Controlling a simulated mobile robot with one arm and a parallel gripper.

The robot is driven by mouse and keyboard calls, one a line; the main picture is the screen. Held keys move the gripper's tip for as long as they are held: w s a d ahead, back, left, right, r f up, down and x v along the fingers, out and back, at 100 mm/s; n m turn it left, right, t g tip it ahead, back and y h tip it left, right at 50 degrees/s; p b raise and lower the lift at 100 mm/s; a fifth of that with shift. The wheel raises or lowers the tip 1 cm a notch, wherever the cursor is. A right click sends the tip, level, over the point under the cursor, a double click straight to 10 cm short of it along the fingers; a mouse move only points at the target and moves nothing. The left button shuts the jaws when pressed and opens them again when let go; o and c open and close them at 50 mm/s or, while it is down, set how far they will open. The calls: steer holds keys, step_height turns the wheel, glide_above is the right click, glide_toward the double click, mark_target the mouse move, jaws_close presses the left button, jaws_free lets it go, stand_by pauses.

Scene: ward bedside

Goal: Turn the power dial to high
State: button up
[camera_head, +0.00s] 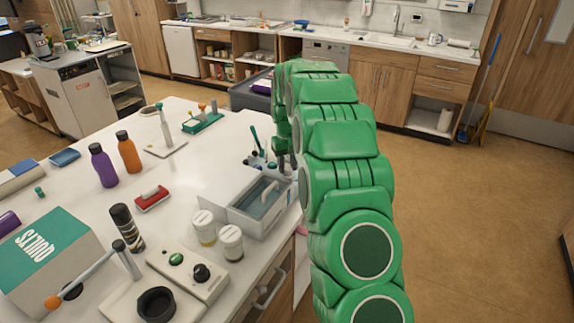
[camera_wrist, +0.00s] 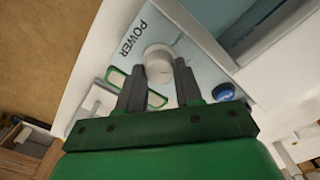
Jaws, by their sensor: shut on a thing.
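The power dial (camera_wrist: 158,54) is a round white knob on a pale blue panel (camera_wrist: 207,75) marked "POWER" in the wrist view. My gripper (camera_wrist: 159,68) is shut on the dial, with one grey finger on each side of it. No pointer or high mark can be made out, so the dial's setting cannot be told. In the head view my gripper (camera_head: 285,161) is at the table's right edge, just behind a white unit with an open drawer. The dial is hidden there.
A dark blue button (camera_wrist: 223,92) and a white switch (camera_wrist: 97,101) are close to my fingers on the panel. The drawer unit (camera_head: 222,190), two white-capped jars (camera_head: 231,242) and a control box (camera_head: 186,272) stand nearby on the table. The floor to the right is clear.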

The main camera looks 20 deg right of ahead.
mark_target(288, 167)
steer(key=m, duration=0.6)
steer(key=shift+d+m, duration=0.1)
steer(key=shift+m, duration=0.2)
steer(key=m, duration=0.6)
steer(key=shift+s, duration=0.1)
stand_by(0.3)
steer(key=o, duration=1)
steer(key=shift+o, duration=0.2)
steer(key=shift+r, duration=0.15)
step_height(288, 167, up, 7)
steer(key=shift+r, duration=0.3)
